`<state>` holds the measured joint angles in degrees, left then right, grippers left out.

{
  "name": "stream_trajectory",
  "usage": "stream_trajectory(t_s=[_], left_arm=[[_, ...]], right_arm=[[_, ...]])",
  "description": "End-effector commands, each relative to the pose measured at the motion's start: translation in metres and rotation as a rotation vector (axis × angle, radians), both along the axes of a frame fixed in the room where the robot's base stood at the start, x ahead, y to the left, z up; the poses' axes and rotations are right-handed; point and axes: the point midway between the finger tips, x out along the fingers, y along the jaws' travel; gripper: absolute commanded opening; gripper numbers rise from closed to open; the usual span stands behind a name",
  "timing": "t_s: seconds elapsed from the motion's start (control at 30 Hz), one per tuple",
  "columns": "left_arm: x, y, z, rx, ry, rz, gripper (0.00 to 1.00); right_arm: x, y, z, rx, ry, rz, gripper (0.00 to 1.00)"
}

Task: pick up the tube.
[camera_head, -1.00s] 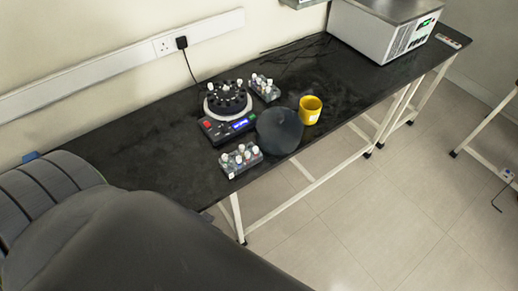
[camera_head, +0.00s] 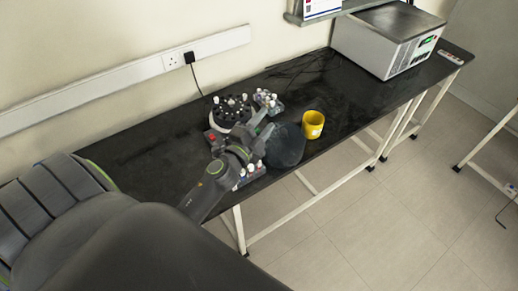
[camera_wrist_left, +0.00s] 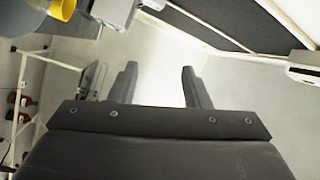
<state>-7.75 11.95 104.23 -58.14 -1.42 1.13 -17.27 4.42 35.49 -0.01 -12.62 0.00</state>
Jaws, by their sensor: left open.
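Small white-capped tubes stand in the round device (camera_head: 232,112) on the black bench. More stand in a rack behind it (camera_head: 266,98) and in a front rack (camera_head: 250,178), partly hidden by my arm. Which one is the task's tube I cannot tell. My left gripper (camera_head: 264,133) is over the bench, between the round device and a dark round lid (camera_head: 287,147). In the left wrist view its two fingers (camera_wrist_left: 158,75) are apart with nothing between them. My right gripper is not in view.
A yellow mug (camera_head: 312,125) stands right of the lid, near the front edge; it also shows in the left wrist view (camera_wrist_left: 62,9). A white box-shaped machine (camera_head: 388,42) is at the far right end. The bench (camera_head: 345,85) between them is mostly clear.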

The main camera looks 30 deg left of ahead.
Motion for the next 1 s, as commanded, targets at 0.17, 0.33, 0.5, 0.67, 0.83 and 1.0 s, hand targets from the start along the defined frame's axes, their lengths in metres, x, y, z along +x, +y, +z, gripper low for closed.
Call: stream_trajectory(t_s=[0.17,0.33,0.5,0.67,0.83,1.0], left_arm=[[0.024,-0.061,0.041,0.348,-0.139,-0.298,0.43],[0.033,-0.108,0.035,0.672,-0.159,-0.578,0.43],[0.035,-0.128,0.006,0.984,-0.079,-0.845,0.43],[0.035,-0.117,-0.026,1.248,0.094,-1.072,0.43],[0.032,-0.075,-0.049,1.469,0.383,-1.269,0.43],[0.023,-0.022,-0.048,1.588,0.724,-1.394,0.43]], right_arm=[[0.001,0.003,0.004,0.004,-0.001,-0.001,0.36],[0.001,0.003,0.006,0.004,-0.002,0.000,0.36],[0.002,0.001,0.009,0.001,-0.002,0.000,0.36],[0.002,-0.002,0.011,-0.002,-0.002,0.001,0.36],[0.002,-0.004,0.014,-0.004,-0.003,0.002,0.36],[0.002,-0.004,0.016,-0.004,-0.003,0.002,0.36]])
